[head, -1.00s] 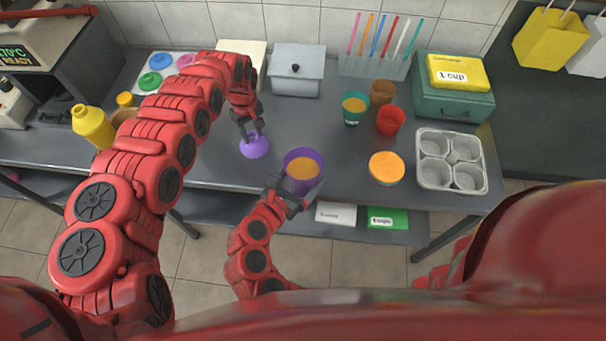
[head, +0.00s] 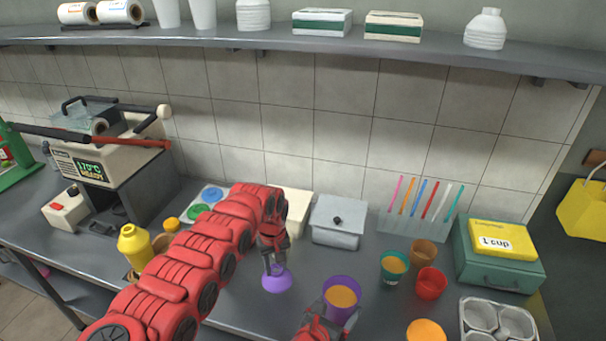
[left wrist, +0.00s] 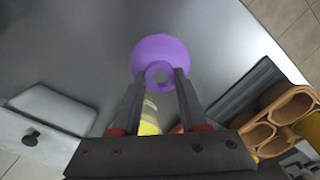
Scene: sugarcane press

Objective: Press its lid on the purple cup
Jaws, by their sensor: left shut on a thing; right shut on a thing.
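The purple cup (head: 341,298) stands on the counter in the lower middle of the head view, uncovered, with orange contents. My right gripper (head: 325,318) is shut on its near side; its fingers are partly cut off by the lower edge. The purple lid (head: 277,281) is to the left of the cup and apart from it. My left gripper (head: 273,262) is shut on the lid's middle from above. The left wrist view shows the lid (left wrist: 160,50) as a round disc with a central ring between the fingertips (left wrist: 160,75). The gap below the lid is hard to judge.
A teal cup (head: 394,266), a brown cup (head: 424,252) and a red cup (head: 431,285) stand right of the purple cup. A grey knobbed box (head: 337,222) is behind it. A yellow bottle (head: 134,245) and a lid tray (head: 207,196) are left. A shelf (head: 400,52) runs above.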

